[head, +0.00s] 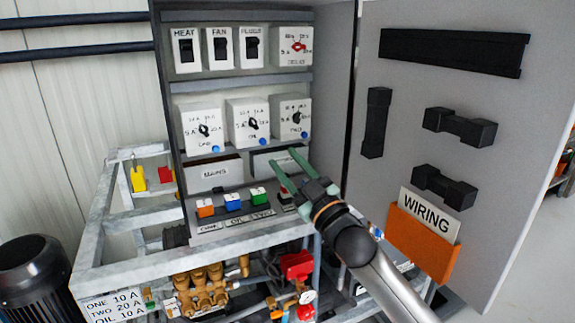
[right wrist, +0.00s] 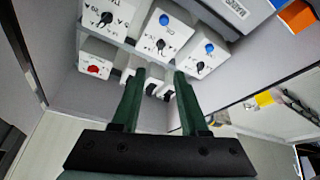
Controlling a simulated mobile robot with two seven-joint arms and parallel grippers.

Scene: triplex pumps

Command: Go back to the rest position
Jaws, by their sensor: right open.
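My right gripper (head: 286,166) is open in the head view, with its green fingers pointing up and left toward the lower part of the open control cabinet (head: 167,100). It is in front of the labelled boxes below the dial row. In the right wrist view the two green fingers (right wrist: 155,100) are apart with nothing between them. Beyond them are white dial boxes (right wrist: 160,28) and switches. I cannot tell whether the fingers touch anything. My left gripper is in neither view.
The cabinet door (head: 345,60) stands open at the right, with black handles and an orange WIRING pocket (head: 423,245). Coloured buttons (head: 232,201) sit below the dials. A metal frame (head: 90,250) holds brass pumps (head: 203,287). A black motor (head: 35,280) is at lower left.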

